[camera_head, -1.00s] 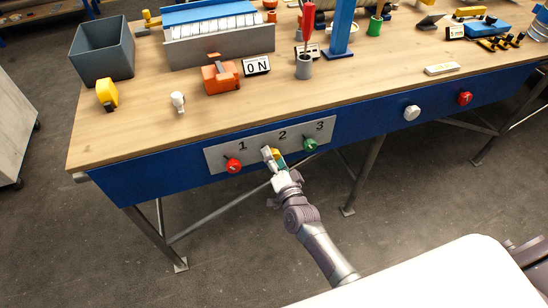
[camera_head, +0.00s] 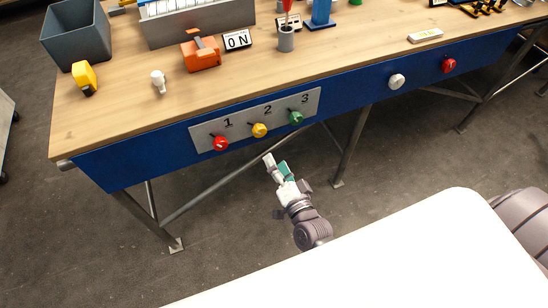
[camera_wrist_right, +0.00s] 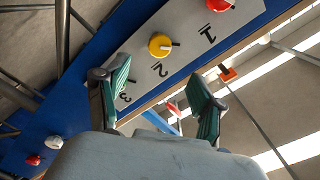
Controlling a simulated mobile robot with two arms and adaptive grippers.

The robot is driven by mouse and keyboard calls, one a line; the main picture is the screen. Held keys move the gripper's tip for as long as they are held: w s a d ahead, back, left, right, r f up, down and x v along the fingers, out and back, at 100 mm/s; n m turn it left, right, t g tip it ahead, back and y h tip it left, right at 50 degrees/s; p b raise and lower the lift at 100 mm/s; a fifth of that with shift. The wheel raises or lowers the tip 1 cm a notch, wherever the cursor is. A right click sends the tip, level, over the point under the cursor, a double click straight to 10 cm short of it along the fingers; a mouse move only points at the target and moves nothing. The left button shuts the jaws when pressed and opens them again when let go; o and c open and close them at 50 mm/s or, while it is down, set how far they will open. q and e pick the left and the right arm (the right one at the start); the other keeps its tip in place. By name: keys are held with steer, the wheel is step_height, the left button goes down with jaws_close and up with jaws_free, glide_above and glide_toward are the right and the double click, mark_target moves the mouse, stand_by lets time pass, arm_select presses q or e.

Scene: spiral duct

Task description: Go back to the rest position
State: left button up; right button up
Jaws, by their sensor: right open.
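My right gripper (camera_head: 277,168) is in front of the workbench, below the knob panel (camera_head: 246,129). It is open and empty, with clear space between it and the panel. In the right wrist view the two green-padded fingers (camera_wrist_right: 162,95) stand apart. The panel carries a red knob (camera_head: 220,143) at 1, a yellow knob (camera_head: 260,130) at 2 and a green knob (camera_head: 296,118) at 3. The yellow knob also shows in the right wrist view (camera_wrist_right: 160,44). My left gripper is not in view.
The blue bench front also bears a white knob (camera_head: 396,81) and a red knob (camera_head: 448,65). On the wooden top stand a grey bin (camera_head: 77,38), an orange device (camera_head: 201,54) and an ON sign (camera_head: 237,40). Bench legs (camera_head: 350,145) stand below. The floor before the bench is free.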

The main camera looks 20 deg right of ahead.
stand_by(0.4)
steer(key=s+f+n+g+y, duration=0.1)
steer(key=s+f+n+g, duration=0.5)
steer(key=f, duration=0.8)
steer(key=s+f+n+g, duration=0.25)
steer(key=s+f, duration=0.55)
steer(key=f, duration=0.6)
steer(key=s+d+f+n+g, duration=0.1)
steer(key=s+f, duration=0.3)
steer(key=s, duration=0.4)
steer(key=s+d+f+n+g+h, duration=0.1)
steer(key=s+d+f+n+g, duration=0.1)
steer(key=s, duration=0.6)
steer(key=s+d+f+n+g, duration=0.2)
steer(key=s+f+g, duration=0.3)
steer(key=s, duration=0.3)
steer(key=shift+s+d+f+h, duration=0.35)
steer(key=shift+d+f, duration=0.2)
steer(key=shift+f, duration=0.3)
steer(key=shift+g, duration=0.25)
